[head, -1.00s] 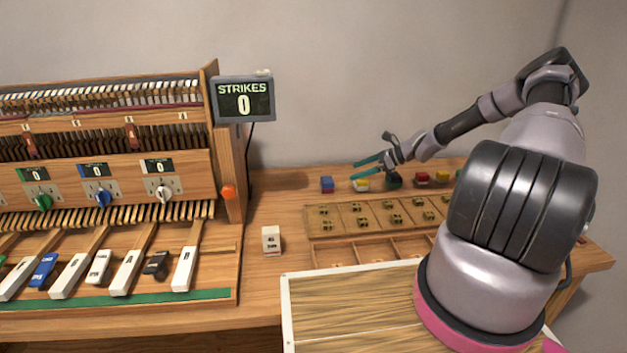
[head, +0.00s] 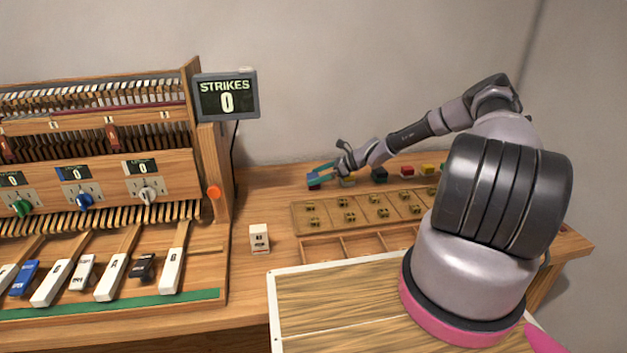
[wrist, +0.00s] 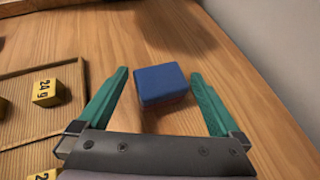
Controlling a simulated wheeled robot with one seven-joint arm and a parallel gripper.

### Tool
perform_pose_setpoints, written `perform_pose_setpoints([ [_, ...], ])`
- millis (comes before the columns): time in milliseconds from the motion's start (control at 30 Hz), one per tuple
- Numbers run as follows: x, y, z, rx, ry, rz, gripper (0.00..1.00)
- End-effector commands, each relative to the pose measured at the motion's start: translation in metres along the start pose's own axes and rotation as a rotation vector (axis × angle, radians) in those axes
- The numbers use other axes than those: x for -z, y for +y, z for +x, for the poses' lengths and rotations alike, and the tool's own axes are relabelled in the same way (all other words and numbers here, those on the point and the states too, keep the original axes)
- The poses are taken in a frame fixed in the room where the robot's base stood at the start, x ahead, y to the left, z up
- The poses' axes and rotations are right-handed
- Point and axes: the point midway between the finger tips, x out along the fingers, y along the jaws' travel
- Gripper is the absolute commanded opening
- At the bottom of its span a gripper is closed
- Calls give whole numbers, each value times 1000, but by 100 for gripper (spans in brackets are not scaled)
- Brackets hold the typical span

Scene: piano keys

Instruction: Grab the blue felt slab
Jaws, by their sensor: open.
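The blue felt slab (wrist: 161,83) is a small blue block with a reddish lower part, lying on the wooden bench top. In the wrist view it sits between and slightly beyond the two teal fingers of my gripper (wrist: 160,92), with a gap on each side. My gripper is open and empty. In the head view my gripper (head: 314,175) is at the back of the bench, over the slab (head: 314,187), which the fingers mostly hide.
More coloured blocks, including a red one (head: 407,170), stand in a row to the right. A tray of brass weights (head: 330,214) lies nearer. The key machine (head: 150,190) with the strikes screen (head: 227,97) stands left. A wall (head: 280,120) rises close behind.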

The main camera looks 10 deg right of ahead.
Motion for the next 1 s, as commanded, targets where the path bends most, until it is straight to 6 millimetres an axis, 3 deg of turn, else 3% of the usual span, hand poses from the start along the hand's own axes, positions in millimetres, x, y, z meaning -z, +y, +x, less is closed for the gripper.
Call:
perform_pose_setpoints([
  [167, 0, -1, 0, 2, 1, 0, 100],
  [267, 0, -1, 0, 1, 1, 0, 69],
  [333, 0, 0, 0, 1, 1, 0, 43],
  [367, 0, 0, 0, 1, 1, 0, 39],
  [667, -6, -1, -3, 1, 1, -2, 39],
  [1000, -61, -1, -34, 2, 2, -4, 38],
])
